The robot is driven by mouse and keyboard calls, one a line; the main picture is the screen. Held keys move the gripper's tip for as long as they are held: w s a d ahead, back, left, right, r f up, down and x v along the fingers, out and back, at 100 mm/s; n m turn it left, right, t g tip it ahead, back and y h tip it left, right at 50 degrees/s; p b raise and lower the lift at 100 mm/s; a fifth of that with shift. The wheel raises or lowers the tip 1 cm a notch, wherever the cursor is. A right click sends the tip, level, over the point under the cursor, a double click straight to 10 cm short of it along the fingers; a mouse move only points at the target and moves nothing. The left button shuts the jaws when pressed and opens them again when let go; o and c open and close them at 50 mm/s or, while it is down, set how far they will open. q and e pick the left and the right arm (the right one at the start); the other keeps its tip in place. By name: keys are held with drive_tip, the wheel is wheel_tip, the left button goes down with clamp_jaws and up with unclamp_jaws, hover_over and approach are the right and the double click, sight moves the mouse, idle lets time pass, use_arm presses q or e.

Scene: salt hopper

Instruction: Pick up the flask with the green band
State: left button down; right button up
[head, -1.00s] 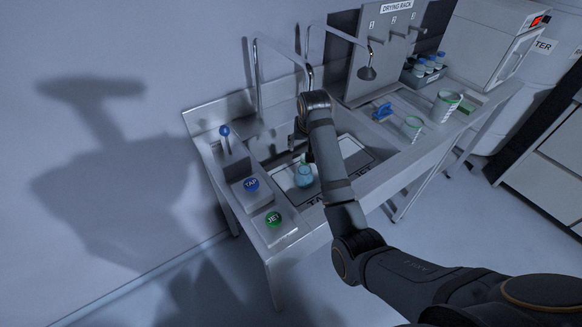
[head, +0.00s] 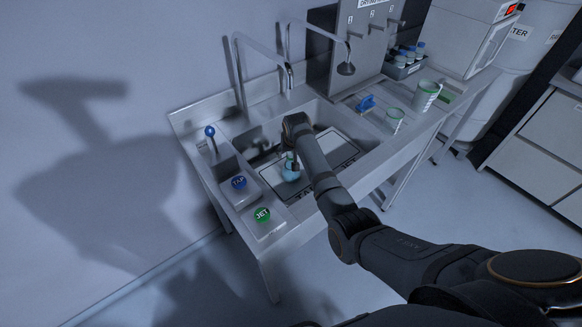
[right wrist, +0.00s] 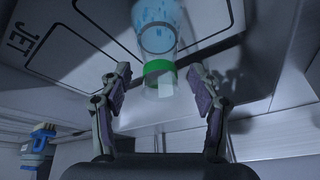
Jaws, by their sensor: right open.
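The flask (right wrist: 158,30) is clear glass with blue contents and a green band around its neck. In the head view the flask (head: 291,173) stands on the marked mat in the sink area, and its band is hidden or too small to see. My right gripper (right wrist: 162,88) is open, with one finger on each side of the flask's neck in the right wrist view. No finger visibly touches the neck. In the head view the right gripper (head: 294,155) is at the flask's top, mostly hidden by my arm. My left gripper is not in view.
A blue TAP button (head: 239,183) and green JET button (head: 262,215) are left of the flask. Curved faucets (head: 290,72) rise behind. Two green-marked beakers, one nearer (head: 394,121), and a blue object (head: 366,103) stand on the right counter.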

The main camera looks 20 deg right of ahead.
drive_tip(key=shift+s, duration=0.15)
clamp_jaws()
drive_tip(key=shift+r, duration=0.1)
idle(0.4)
